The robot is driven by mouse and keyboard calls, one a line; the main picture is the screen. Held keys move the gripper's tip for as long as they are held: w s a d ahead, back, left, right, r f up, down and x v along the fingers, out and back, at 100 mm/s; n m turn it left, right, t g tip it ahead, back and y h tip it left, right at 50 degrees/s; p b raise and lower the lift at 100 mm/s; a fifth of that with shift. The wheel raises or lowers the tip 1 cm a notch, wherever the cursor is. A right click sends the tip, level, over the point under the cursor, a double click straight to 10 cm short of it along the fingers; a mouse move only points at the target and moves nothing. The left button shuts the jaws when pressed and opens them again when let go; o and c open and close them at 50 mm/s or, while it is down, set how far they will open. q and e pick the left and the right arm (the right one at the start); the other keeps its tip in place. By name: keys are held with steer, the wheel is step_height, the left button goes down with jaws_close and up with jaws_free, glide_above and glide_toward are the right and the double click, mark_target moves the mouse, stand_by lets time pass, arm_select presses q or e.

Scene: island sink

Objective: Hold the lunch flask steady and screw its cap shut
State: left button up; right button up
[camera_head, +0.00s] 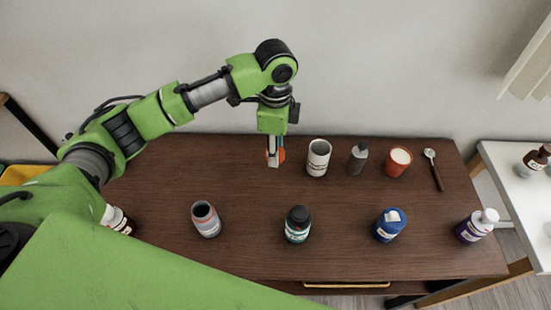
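My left gripper (274,158) points down over the back of the brown table, left of a white mug. Its fingers are small here and I cannot tell whether they are open or shut. An orange patch shows at the fingers; I cannot tell whether it is part of the gripper or a thing behind it. A grey container with an open dark mouth (206,220) stands upright at the front left, apart from the gripper; it may be the lunch flask. A dark bottle with a black cap and teal label (297,225) stands right of it. My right gripper is not in view.
A white mug (318,157), grey bottle (357,158), red cup (397,162) and spoon (434,168) line the back. A blue jar (389,225) and purple bottle (476,226) stand front right. My arm partly hides a bottle (119,220) at left. Bare table (250,192) lies between rows.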

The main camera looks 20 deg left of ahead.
arm_select(q)
steer(key=shift+r, duration=0.25)
stand_by(0.4)
